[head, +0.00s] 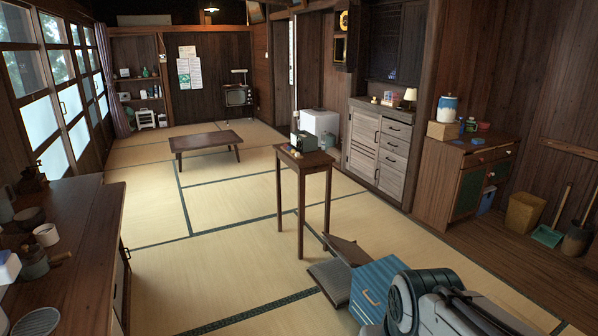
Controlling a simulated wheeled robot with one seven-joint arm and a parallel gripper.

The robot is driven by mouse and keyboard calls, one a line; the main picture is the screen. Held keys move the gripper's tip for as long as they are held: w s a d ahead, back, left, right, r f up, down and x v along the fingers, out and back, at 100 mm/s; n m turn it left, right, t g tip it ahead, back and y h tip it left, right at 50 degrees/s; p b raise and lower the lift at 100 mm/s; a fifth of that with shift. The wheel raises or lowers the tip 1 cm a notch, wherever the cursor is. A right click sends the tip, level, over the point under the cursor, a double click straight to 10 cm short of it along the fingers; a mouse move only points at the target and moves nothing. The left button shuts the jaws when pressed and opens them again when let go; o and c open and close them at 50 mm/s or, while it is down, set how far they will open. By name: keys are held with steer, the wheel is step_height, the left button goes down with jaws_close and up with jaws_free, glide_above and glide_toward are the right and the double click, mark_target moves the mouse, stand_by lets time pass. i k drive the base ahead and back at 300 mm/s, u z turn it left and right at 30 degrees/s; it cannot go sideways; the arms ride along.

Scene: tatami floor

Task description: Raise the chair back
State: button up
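What looks like a low floor chair lies on the tatami at the lower middle right of the head view. It shows a grey, flat, cushion-like seat (328,280) and a dark brown panel, probably the chair back (348,251), which lies low and tilted. How the two parts join is hard to make out. A blue striped box-like thing with a handle (372,292) stands right beside them and hides part of the seat. My grey arm fills the bottom right corner, in front of the blue thing. My gripper's fingers do not show.
A tall narrow wooden stand (304,160) with a green device on top rises just behind the chair. A low table (206,140) stands farther back. A counter (70,240) with pots lines the left, cabinets (465,180) the right. Open tatami (215,265) lies left of the chair.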

mark_target(350, 253)
steer(key=u, duration=0.15)
steer(key=i, duration=3.4)
steer(key=u, duration=0.05)
